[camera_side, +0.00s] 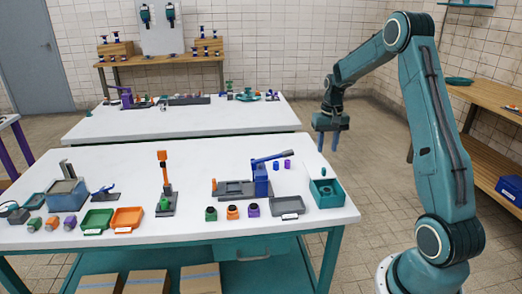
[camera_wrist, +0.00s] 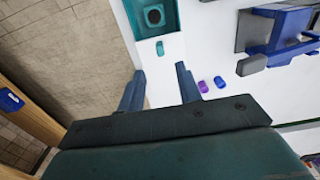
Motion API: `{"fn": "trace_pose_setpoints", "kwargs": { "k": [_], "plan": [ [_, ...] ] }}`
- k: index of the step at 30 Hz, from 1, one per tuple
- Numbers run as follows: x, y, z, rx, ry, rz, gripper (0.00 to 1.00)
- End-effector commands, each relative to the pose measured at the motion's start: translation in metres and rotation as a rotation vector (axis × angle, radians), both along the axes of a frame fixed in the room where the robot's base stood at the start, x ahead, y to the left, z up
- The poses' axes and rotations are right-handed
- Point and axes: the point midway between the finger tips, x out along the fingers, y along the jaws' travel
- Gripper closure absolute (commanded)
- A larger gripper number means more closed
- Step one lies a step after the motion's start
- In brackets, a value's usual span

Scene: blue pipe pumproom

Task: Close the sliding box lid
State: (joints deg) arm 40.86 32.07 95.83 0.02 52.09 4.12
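The sliding box (camera_side: 327,194) is a teal box at the right end of the near white table; it also shows at the top of the wrist view (camera_wrist: 172,14). Its top is partly open, and a round teal item sits inside. The pale lid (camera_side: 313,163) is slid toward the back, with a small teal handle (camera_wrist: 160,48) on it. My gripper (camera_side: 328,147) hangs in the air behind and above the box, fingers pointing down. In the wrist view its two fingers (camera_wrist: 160,70) are apart with nothing between them, and the handle appears just beyond the tips.
A blue lever press (camera_side: 262,178) stands left of the box, with blue and purple small cylinders (camera_side: 281,165) between. A grey tray (camera_side: 287,206) is beside the box. A second white table (camera_side: 185,122) stands behind. Space above the box is clear.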

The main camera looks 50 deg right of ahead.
Motion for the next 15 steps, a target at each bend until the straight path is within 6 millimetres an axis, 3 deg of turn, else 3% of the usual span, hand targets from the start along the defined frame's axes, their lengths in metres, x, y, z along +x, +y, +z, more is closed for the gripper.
{"fn": "trace_pose_setpoints", "kwargs": {
  "k": [9,15],
  "plan": [
    [-0.001,0.001,-0.050,0.003,0.004,0.000,0.65],
    [0.000,0.000,-0.072,0.001,0.002,0.000,0.65]
  ]
}}
